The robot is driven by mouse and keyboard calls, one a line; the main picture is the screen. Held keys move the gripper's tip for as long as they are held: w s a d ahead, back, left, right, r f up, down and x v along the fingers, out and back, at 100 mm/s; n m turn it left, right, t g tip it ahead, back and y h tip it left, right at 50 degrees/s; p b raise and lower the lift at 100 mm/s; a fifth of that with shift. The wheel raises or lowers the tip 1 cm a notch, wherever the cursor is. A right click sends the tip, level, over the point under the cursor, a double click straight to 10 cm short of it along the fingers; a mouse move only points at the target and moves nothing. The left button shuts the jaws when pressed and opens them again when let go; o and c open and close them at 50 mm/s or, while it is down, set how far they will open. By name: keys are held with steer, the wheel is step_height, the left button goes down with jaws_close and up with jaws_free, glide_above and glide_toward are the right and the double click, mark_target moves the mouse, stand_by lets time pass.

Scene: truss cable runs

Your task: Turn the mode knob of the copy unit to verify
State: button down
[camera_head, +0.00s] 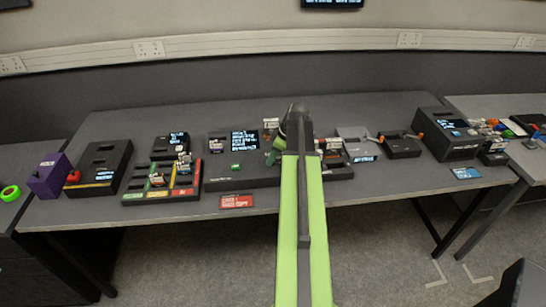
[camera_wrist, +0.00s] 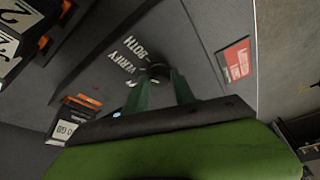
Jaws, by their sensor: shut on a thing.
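The copy unit (camera_head: 240,177) is a dark grey box with a lit screen near the middle of the table. Its top panel (camera_wrist: 190,40) fills much of the wrist view, with the white words VERIFY and BOTH printed beside a small dark knob (camera_wrist: 158,70). My gripper (camera_wrist: 157,78) has its green fingers shut on this knob, one on each side. The fingers partly hide the knob, and I cannot tell which word it points to. In the head view my gripper (camera_head: 271,158) reaches down onto the unit's right part, and the knob is hidden there.
A red card (camera_head: 237,202) lies at the table's front edge before the unit; it also shows in the wrist view (camera_wrist: 236,62). A tray with coloured slots (camera_head: 161,190) stands left. A black box (camera_head: 446,135) stands right. An orange-and-black block (camera_wrist: 78,108) sits close to the fingers.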

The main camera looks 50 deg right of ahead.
steer(key=shift+n+g+y, duration=0.6)
steer(key=shift+n+y, duration=0.1)
steer(key=shift+n, duration=1.5)
steer(key=c, duration=1)
jaws_free()
steer(key=shift+c, duration=0.2)
steer(key=shift+d+r+p, duration=0.1)
steer(key=shift+r+p, duration=0.15)
steer(key=shift+p, duration=0.05)
steer(key=p+v, duration=1.5)
steer(key=v, duration=0.1)
steer(key=shift+s+d+r, duration=0.2)
steer(key=shift+s+r, duration=0.05)
steer(key=shift+r, duration=0.1)
